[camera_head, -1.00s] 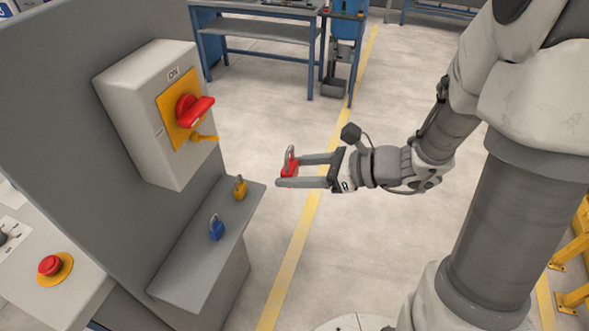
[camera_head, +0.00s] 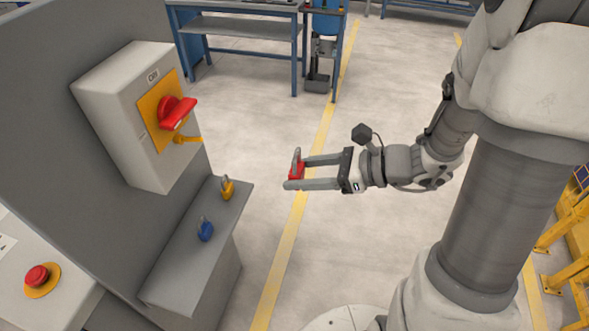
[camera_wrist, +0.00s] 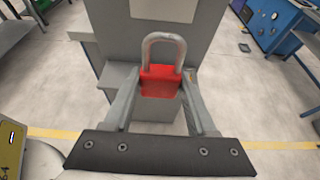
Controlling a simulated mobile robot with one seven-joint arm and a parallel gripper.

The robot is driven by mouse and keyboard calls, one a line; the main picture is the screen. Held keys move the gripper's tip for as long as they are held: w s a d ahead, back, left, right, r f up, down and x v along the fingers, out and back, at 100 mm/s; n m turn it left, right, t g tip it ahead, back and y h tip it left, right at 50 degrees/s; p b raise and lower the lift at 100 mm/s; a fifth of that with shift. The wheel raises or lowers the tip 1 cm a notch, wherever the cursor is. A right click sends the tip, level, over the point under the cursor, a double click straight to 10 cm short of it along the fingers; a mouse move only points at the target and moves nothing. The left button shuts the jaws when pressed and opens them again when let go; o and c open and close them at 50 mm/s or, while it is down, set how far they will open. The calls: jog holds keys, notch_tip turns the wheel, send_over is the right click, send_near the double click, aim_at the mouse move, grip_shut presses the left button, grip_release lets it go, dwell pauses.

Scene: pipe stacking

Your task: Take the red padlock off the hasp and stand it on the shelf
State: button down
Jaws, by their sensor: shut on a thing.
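The red padlock (camera_head: 297,169) is held between the fingers of my gripper (camera_head: 297,173), upright with its grey shackle on top. In the wrist view the red padlock (camera_wrist: 160,82) sits between both fingertips of my gripper (camera_wrist: 160,92). It is off the hasp (camera_head: 187,139), a yellow tab under the red switch handle (camera_head: 177,113) on the grey switch box (camera_head: 118,120). The grey shelf (camera_head: 178,262) is below the box, to the left of my gripper. My gripper is in open air, apart from the shelf.
A blue padlock (camera_head: 205,230) and a yellow padlock (camera_head: 227,188) stand on the shelf, with bare surface toward its near end. A red stop button (camera_head: 37,275) is at lower left. A workbench (camera_head: 240,28) stands behind. Yellow railing (camera_head: 570,250) is at right.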

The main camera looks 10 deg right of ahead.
aim_at(303, 178)
jog(key=shift+s+d, duration=0.3)
jog(key=shift+d, duration=0.45)
jog(key=shift+s+d, duration=0.3)
jog(key=shift+d, duration=0.45)
